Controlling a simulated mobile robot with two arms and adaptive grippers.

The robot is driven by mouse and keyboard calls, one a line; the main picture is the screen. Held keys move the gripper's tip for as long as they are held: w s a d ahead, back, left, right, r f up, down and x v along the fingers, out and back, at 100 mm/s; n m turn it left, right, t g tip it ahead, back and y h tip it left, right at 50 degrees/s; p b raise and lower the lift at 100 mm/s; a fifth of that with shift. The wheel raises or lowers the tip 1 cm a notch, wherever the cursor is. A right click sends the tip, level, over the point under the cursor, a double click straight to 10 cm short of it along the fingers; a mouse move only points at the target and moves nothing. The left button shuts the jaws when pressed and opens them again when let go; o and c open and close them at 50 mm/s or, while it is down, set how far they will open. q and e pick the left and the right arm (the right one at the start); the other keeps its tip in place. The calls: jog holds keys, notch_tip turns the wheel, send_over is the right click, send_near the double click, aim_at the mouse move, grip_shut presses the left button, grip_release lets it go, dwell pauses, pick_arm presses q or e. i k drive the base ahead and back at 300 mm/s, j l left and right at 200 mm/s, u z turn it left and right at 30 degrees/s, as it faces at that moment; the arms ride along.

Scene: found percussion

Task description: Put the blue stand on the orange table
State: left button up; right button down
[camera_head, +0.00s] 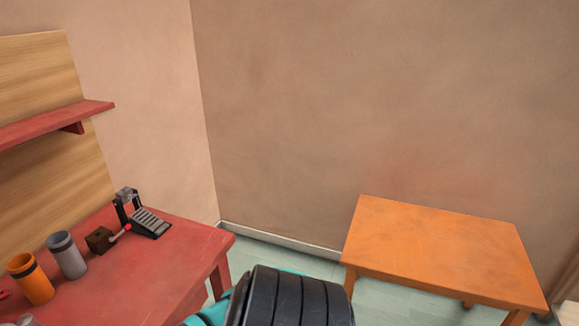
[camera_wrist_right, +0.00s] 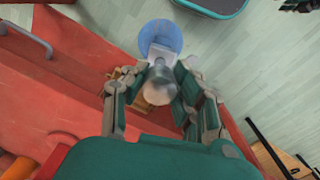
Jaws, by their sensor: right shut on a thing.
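The blue stand shows in the right wrist view as a round blue disc (camera_wrist_right: 160,37) with a grey post running back between the fingers. My right gripper (camera_wrist_right: 162,72) is shut on it by the grey part, with the disc beyond the fingertips. The red table lies below the gripper in this view. The orange table (camera_head: 440,245) stands at the right in the head view, against the wall, and its top is bare. The stand and my right gripper's fingers do not show in the head view. My left gripper cannot be made out in either view.
The red table (camera_head: 185,245) at the left holds an orange cup (camera_head: 32,284), a grey cup (camera_head: 67,258), a brown block (camera_head: 99,240) and a black pedal (camera_head: 145,222). A red shelf (camera_head: 55,125) hangs above. Open floor (camera_head: 280,252) separates the tables.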

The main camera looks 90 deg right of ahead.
aim_at(432, 240)
jog(key=l+z, duration=0.1)
jog(key=z, duration=0.4)
jog(key=l+z, duration=0.1)
jog(key=z, duration=0.35)
jog(key=l+z, duration=0.1)
jog(key=z, duration=0.4)
jog(key=l+z, duration=0.1)
jog(key=z, duration=0.35)
jog(key=i+l+z, duration=0.25)
jog(key=l+z, duration=0.15)
jog(key=i+l+z, duration=0.6)
jog(key=z, duration=0.2)
jog(key=i+l, duration=0.1)
jog(key=i, duration=0.2)
jog(key=i+l, duration=0.1)
jog(key=i, duration=0.2)
